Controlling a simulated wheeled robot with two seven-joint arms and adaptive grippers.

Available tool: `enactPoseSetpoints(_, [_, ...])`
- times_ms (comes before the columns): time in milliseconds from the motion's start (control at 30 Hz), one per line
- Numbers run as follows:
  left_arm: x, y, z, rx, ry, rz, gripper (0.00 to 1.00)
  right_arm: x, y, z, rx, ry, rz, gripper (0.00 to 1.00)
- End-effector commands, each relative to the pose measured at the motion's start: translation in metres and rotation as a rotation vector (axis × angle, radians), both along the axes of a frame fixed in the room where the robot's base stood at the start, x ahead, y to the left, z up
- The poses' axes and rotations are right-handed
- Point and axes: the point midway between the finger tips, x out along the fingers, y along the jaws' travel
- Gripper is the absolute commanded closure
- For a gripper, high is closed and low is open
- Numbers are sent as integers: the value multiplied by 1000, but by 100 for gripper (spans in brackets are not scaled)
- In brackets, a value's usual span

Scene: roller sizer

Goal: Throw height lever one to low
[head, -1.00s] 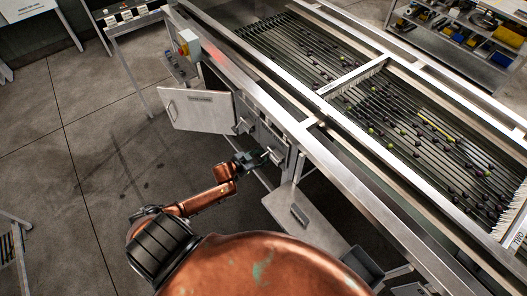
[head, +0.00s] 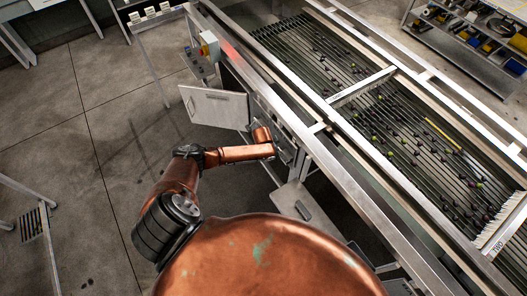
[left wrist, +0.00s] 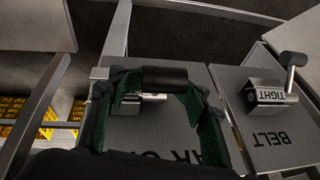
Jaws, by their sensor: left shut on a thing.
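The height lever's dark cylindrical handle (left wrist: 165,77) is between the green fingers of my left gripper (left wrist: 160,92) in the left wrist view. The gripper is shut on it. Behind it, a small metal lever block (left wrist: 153,98) shows partly on a grey panel (left wrist: 140,128). Black lettering reading roughly "AR O" is on that panel, partly covered by the gripper. The lever's setting mark is hidden. In the head view my left arm reaches to the machine's side, and the gripper is mostly hidden by the arm. My right gripper is out of view.
A second lever (left wrist: 290,65) stands to the right on a block marked "TIGHT", on a "BELT" panel (left wrist: 272,135).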

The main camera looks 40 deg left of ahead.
Motion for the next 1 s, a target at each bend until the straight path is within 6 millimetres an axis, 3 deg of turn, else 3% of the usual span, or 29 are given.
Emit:
enactPoseSetpoints(100, [7,-9,3,26,67,-9,100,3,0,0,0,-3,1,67])
enactPoseSetpoints(400, [8,-9,6,65,166,-7,100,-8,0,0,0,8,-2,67])
enactPoseSetpoints(933, [8,-9,8,68,182,-3,100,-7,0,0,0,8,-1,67])
enactPoseSetpoints(967, [8,-9,8,68,182,-3,62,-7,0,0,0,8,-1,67])
enactPoseSetpoints(1000, [9,-9,8,69,181,-3,59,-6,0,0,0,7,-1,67])
